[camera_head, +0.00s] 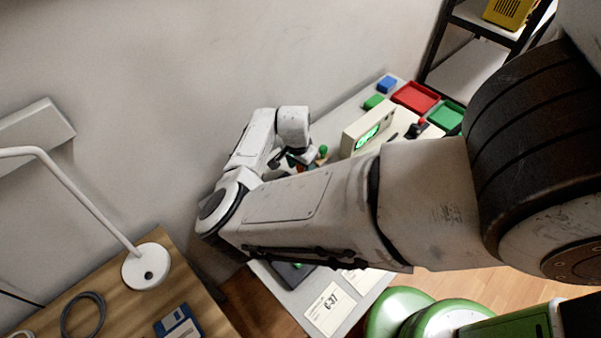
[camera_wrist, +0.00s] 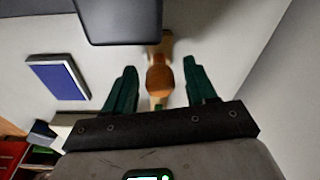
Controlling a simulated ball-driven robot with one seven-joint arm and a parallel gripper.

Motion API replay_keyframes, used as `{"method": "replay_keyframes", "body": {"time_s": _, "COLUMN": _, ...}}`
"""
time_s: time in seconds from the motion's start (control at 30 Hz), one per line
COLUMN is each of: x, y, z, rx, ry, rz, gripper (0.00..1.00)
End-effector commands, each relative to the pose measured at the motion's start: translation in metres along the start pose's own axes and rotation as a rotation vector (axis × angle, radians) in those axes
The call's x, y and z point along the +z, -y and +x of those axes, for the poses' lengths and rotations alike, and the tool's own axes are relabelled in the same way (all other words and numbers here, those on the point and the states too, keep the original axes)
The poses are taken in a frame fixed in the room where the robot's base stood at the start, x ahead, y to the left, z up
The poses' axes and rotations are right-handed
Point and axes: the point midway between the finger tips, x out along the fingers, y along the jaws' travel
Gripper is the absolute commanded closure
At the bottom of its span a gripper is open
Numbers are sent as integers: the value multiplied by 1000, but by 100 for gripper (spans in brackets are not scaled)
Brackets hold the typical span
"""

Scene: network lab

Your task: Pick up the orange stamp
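The orange stamp (camera_wrist: 160,79) shows in the wrist view as a rounded orange-brown handle with a wood-coloured part behind it. My gripper (camera_wrist: 160,70) is open, with one dark green finger on each side of the stamp. A gap shows between the stamp and each finger. In the head view my gripper (camera_head: 287,159) is over the far left part of the table, partly hidden by my arm. Small coloured things lie beside it there, too small to tell the stamp apart surely.
A dark grey flat thing (camera_wrist: 120,22) is close beyond the stamp. A blue pad with a pale border (camera_wrist: 57,78) lies to the left. In the head view, a beige box with a green display (camera_head: 367,135), a red tray (camera_head: 416,97) and a green tray (camera_head: 446,115) stand farther right.

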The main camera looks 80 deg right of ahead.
Motion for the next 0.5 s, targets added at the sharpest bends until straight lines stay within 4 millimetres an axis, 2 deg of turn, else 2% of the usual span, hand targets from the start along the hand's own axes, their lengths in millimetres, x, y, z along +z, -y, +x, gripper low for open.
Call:
{"method": "replay_keyframes", "body": {"time_s": 0.07, "x": 0, "y": 0, "z": 0, "rx": 0, "ry": 0, "rz": 0, "gripper": 52}}
{"method": "replay_keyframes", "body": {"time_s": 0.5, "x": 0, "y": 0, "z": 0, "rx": 0, "ry": 0, "rz": -1, "gripper": 94}}
